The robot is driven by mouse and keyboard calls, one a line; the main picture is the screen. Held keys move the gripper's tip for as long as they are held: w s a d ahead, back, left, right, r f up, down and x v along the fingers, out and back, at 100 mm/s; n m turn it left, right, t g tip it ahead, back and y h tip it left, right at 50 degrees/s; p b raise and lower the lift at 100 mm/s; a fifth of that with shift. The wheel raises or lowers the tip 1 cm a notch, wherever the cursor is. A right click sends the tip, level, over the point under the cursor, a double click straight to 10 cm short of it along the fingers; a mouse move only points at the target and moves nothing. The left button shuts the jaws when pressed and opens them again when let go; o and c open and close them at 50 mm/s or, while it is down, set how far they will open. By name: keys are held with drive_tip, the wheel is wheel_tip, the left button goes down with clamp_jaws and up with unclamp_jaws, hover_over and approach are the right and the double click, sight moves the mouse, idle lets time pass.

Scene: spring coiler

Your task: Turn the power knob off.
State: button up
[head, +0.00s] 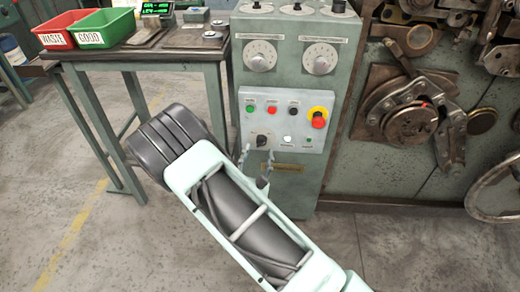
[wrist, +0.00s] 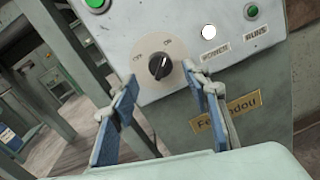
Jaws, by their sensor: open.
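The power knob (wrist: 159,67) is a black rotary switch on a round pale dial on the light grey panel. Its white mark points toward the upper label, which seems to read ON; the other label, at the left, seems to read OFF. The knob also shows in the head view (head: 262,141), at the panel's lower left. My gripper (wrist: 161,82) is open and empty, with blue-padded fingers on either side of the dial in the picture. In the head view my gripper (head: 255,168) is just below the knob. I cannot tell the remaining distance to the panel.
A white POWER lamp (wrist: 208,32) looks bright beside the knob. A green RUNS lamp (wrist: 252,11) is to its right. A red emergency button (head: 319,117) on yellow sits at the panel's upper right. A bench (head: 140,53) with red and green bins stands left.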

sight(260, 145)
drive_tip(key=shift+w+d+b, duration=0.15)
drive_tip(key=shift+w, duration=0.75)
drive_tip(key=shift+w+d+b, duration=0.1)
drive_tip(key=shift+w+b, duration=0.05)
drive_tip(key=shift+w, duration=0.75)
drive_tip(key=c, duration=1.2)
drive_tip(key=shift+o, duration=0.2)
